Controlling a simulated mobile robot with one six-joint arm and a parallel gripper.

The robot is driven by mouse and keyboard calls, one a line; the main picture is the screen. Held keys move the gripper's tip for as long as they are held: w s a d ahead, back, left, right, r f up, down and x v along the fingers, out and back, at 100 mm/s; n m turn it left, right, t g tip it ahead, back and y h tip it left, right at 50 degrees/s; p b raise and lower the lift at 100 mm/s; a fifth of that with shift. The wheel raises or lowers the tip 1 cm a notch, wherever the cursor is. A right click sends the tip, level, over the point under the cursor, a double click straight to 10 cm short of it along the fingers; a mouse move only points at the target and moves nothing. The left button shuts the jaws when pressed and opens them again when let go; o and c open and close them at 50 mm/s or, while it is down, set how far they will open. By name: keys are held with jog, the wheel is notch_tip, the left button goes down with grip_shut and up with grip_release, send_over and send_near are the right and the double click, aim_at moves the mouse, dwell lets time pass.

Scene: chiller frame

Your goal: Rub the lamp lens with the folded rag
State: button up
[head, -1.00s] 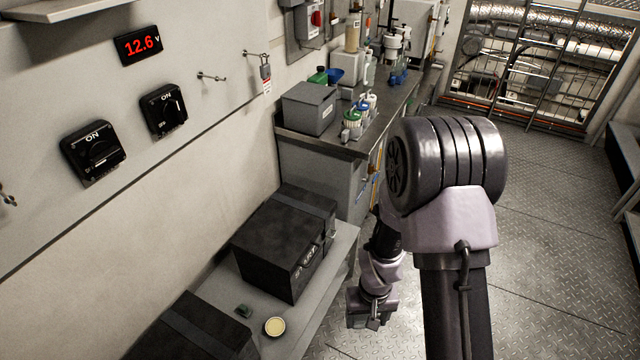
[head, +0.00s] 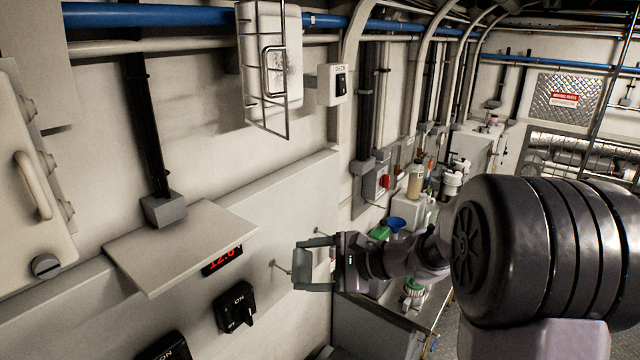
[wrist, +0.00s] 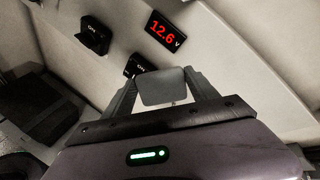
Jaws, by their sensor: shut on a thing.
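The lamp (head: 252,60) is a white box on the wall at the upper middle of the head view, with a wire guard hanging before it. Dark smudges mark its lens (head: 286,72). My gripper (head: 305,264) is below the lamp and slightly right of it, well apart from it. It is shut on a grey folded pad, the rag (head: 315,266), which also shows between the fingers in the wrist view (wrist: 163,87). The lamp is not in the wrist view.
A wall shelf (head: 180,245) juts out left of my gripper, above a red voltage display (head: 222,260) and black rotary switches (head: 234,306). A white switch box (head: 332,84) is right of the lamp. Blue and white pipes run above. Wall between gripper and lamp looks clear.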

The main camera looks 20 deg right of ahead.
notch_tip(320, 180, up, 16)
jog(key=w+m+t+p, duration=0.1)
jog(key=w+t+p, duration=0.1)
jog(key=t+p, duration=0.15)
notch_tip(320, 180, up, 21)
jog(key=m+t+p, duration=0.2)
jog(key=p, duration=0.4)
send_over(309, 264)
jog(key=s+d, duration=0.1)
jog(key=d, duration=0.1)
jog(key=shift+p+x, duration=0.7)
jog(key=shift+x, duration=2.25)
jog(key=shift+x, duration=0.95)
